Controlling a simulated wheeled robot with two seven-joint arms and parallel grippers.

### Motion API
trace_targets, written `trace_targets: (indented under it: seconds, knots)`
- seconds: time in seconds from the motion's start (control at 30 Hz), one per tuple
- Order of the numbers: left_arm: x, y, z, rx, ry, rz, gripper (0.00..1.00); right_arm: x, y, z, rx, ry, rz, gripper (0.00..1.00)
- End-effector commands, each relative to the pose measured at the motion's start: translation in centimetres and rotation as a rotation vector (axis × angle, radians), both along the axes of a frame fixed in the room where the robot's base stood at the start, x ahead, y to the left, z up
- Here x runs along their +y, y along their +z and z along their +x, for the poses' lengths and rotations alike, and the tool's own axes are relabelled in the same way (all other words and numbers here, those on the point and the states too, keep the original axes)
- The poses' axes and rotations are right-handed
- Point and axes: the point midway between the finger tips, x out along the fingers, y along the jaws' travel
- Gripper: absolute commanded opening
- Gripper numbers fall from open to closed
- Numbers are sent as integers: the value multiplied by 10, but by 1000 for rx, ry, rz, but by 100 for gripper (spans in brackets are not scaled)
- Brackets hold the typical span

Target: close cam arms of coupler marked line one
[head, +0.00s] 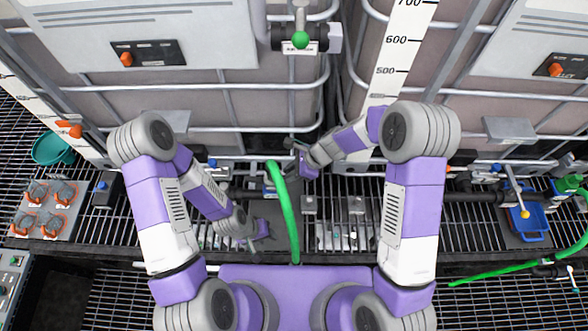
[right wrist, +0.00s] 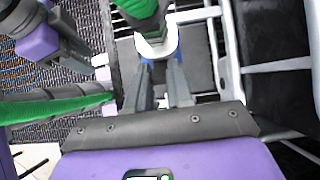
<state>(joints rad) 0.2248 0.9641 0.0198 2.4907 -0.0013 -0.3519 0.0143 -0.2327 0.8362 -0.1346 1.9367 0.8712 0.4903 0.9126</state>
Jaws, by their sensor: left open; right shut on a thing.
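A green hose (head: 287,215) arches from the grating's near edge up to the fittings at the foot of the tanks. In the right wrist view its ribbed green end (right wrist: 138,8) meets a pale collar of the coupler (right wrist: 157,47). I cannot read a line marking on it. My right gripper (head: 288,170) is shut on the coupler; in the right wrist view its two fingers (right wrist: 160,80) reach the collar, with small blue parts by their tips. The cam arms are not clear. My left gripper (head: 264,229) is open and empty, low over the grating left of the hose.
A valve with a green knob (head: 300,40) hangs between the caged tanks. At left are a tray of orange-ringed fittings (head: 22,222) and a teal bowl (head: 52,149). At right are a blue tray (head: 528,237) and another green hose (head: 515,267).

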Motion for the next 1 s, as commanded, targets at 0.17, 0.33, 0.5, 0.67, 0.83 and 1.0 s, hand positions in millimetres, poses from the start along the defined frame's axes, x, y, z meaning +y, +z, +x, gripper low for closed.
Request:
trace_targets:
  seconds: [0.17, 0.33, 0.5, 0.67, 0.83, 1.0]
  knots:
    - [0, 3, 0, 0, 0, 0, 43, 5, 2, 0, -2, 4, -69, 0]
    - [0, 4, 0, 0, 0, 0, 43, 7, 2, 0, 0, 3, -103, 0]
    - [0, 4, 0, 0, 0, 0, 43, 7, 2, 0, 2, 1, -114, 0]
    - [0, 4, 0, 0, 0, 0, 43, 7, 1, -1, 2, 2, -115, 0]
    - [0, 4, 0, 0, 0, 0, 43, 7, 1, -1, 3, 1, -115, 24]
    - [0, 4, 0, 0, 0, 0, 43, 7, 1, -1, 3, 1, -115, 47]
